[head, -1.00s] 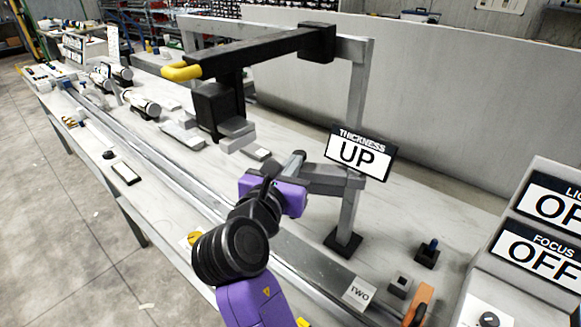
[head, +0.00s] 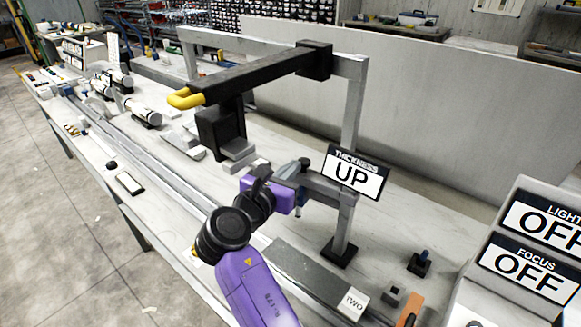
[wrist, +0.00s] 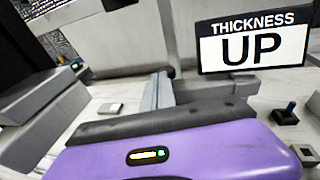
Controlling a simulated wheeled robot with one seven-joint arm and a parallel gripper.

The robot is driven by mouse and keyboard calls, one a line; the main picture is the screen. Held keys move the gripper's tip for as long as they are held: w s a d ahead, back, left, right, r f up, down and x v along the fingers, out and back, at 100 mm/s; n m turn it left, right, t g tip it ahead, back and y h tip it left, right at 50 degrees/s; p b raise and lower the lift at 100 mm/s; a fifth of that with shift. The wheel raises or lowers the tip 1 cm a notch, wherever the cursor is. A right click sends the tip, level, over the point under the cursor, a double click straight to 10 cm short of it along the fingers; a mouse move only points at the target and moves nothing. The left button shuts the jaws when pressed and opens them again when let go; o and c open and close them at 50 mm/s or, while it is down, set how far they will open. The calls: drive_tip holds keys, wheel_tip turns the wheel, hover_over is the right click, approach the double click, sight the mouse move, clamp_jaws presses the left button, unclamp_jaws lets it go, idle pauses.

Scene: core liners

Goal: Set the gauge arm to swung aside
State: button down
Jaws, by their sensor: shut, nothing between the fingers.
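The gauge arm, which appears to be the long black arm (head: 262,78) with a yellow handle (head: 186,98), reaches out from a black joint block on a grey frame. A black head (head: 220,130) hangs below it over the bench. The thickness sign (head: 356,174) on the frame post reads UP; it also shows in the wrist view (wrist: 253,42). My purple gripper (head: 301,166) is shut and empty, below and right of the arm, left of the post, apart from the handle. In the wrist view its narrow fingers (wrist: 162,84) point away beyond the purple housing.
The grey post (head: 348,225) stands close right of my gripper. A console (head: 515,225) at right reads OFF for light and focus. A rail (head: 165,170) runs along the bench, with white cylinders (head: 142,110) at far left. A pale panel (head: 430,110) closes the back.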

drive_tip(key=shift+p+x, duration=0.55)
drive_tip(key=shift+x, duration=0.55)
drive_tip(key=shift+w+r, duration=0.15)
drive_tip(key=shift+r, duration=0.1)
